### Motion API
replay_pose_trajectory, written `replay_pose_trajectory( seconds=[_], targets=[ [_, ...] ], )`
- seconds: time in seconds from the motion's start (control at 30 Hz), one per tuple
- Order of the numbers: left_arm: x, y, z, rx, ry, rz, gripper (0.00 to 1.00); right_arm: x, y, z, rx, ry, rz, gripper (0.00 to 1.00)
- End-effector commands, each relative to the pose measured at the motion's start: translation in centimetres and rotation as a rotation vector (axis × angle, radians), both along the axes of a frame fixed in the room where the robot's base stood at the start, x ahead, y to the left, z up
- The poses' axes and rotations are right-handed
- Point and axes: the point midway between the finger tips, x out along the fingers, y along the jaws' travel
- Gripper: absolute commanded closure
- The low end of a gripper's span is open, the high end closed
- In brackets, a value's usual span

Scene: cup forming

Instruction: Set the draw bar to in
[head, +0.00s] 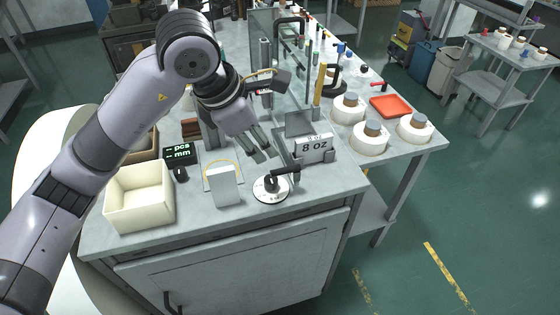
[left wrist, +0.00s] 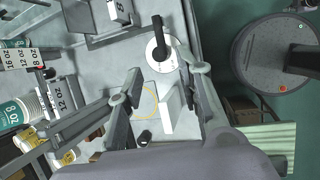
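A black lever (head: 285,174) stands on a round white plate (head: 270,193) near the front right of the bench; I take it to be the draw bar. No in or out marking is readable. In the left wrist view the lever (left wrist: 158,36) lies across the white plate (left wrist: 162,58), beyond my fingers. My left gripper (head: 262,150) hangs above the bench, just behind and left of the lever, apart from it. In the left wrist view its fingers (left wrist: 165,88) are spread with nothing gripped between them. My right gripper is not in view.
A white upright card (head: 224,187) stands left of the lever. An "8 oz" sign (head: 314,149) stands behind it on the right. A cream bin (head: 140,197) and a black display (head: 179,153) are at the left. White rolls (head: 369,139) stand at the right.

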Motion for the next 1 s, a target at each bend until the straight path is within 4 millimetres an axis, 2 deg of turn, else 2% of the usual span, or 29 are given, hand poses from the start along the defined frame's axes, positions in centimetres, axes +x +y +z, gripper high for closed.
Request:
replay_pose_trajectory(
  seconds=[0.3, 0.5, 0.7, 1.0],
  targets=[
    [1.9, -2.2, -6.2, -0.001, 0.007, -0.001, 0.67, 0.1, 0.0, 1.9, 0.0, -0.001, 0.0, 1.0],
    [2.9, -3.2, -9.2, -0.003, 0.005, 0.0, 0.67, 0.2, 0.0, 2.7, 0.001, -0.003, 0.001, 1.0],
    [3.3, -3.7, -10.6, -0.003, 0.001, -0.002, 0.67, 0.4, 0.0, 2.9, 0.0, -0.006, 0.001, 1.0],
    [3.4, -3.7, -10.8, -0.003, 0.0, -0.002, 0.68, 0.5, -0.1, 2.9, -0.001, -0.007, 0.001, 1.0]
  ],
)
